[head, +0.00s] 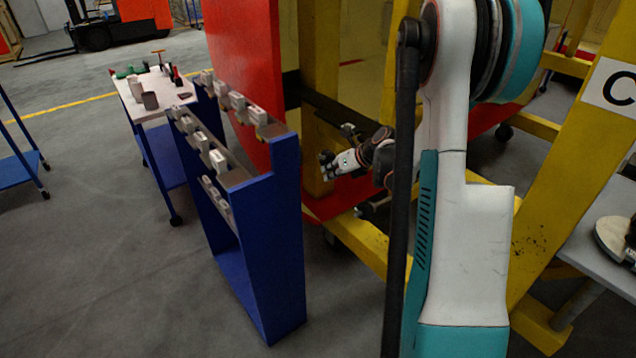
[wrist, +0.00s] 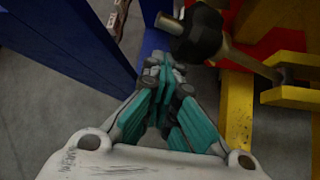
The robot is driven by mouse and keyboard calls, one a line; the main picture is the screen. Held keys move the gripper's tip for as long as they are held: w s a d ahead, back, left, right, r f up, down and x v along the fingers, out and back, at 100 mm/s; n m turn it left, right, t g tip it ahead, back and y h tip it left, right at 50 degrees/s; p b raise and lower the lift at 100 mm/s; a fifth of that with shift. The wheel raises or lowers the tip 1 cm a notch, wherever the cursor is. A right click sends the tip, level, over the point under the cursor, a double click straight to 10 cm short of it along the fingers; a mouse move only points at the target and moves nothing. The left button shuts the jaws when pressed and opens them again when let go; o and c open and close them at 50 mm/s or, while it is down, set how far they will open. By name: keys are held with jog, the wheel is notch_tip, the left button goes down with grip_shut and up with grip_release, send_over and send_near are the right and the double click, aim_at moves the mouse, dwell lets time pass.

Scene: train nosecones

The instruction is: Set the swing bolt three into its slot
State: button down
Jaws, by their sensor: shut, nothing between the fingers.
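A swing bolt (wrist: 246,60) shows in the wrist view, with a thick dark nut-like head at its left end and a thin rod running right to a yellow forked bracket (wrist: 292,96). I cannot tell its number. My gripper (wrist: 163,72) is shut and empty, with its teal-padded fingers together. Its tips are just below and left of the bolt's head in the picture; I cannot tell whether they touch. In the head view my gripper (head: 326,165) is small, beside the red panel's lower edge. The bolt's slot cannot be made out.
A blue rack (head: 285,240) with several pale blocks stands left of my gripper, and its blue side (wrist: 75,40) is close in the wrist view. The yellow frame (head: 560,180) surrounds my arm. A cart (head: 160,90) with tools stands behind. Floor is clear at front left.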

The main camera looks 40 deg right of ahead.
jog(key=d+r+p, duration=0.1)
jog(key=r, duration=0.1)
jog(key=d+r+y+p, duration=0.1)
jog(key=d+r, duration=0.1)
jog(key=r, duration=0.1)
jog(key=d+r+m+y+p, duration=0.1)
jog(key=d+r, duration=0.1)
jog(key=shift+w+d+r, duration=0.1)
jog(key=shift+d+r, duration=0.05)
jog(key=shift+r, duration=0.05)
jog(key=shift+w+d+r+p, duration=0.1)
jog(key=shift+d+r+p, duration=0.45)
jog(key=shift+d, duration=1.05)
jog(key=shift+d+r+p, duration=0.3)
jog(key=shift+d+r, duration=0.45)
jog(key=shift+d, duration=0.8)
jog(key=shift+w+d+r+p, duration=0.1)
jog(key=shift+d+r+p, duration=0.45)
jog(key=shift+d, duration=1.05)
jog(key=shift+d+r, duration=0.1)
jog(key=shift+r, duration=0.1)
jog(key=shift+s, duration=0.1)
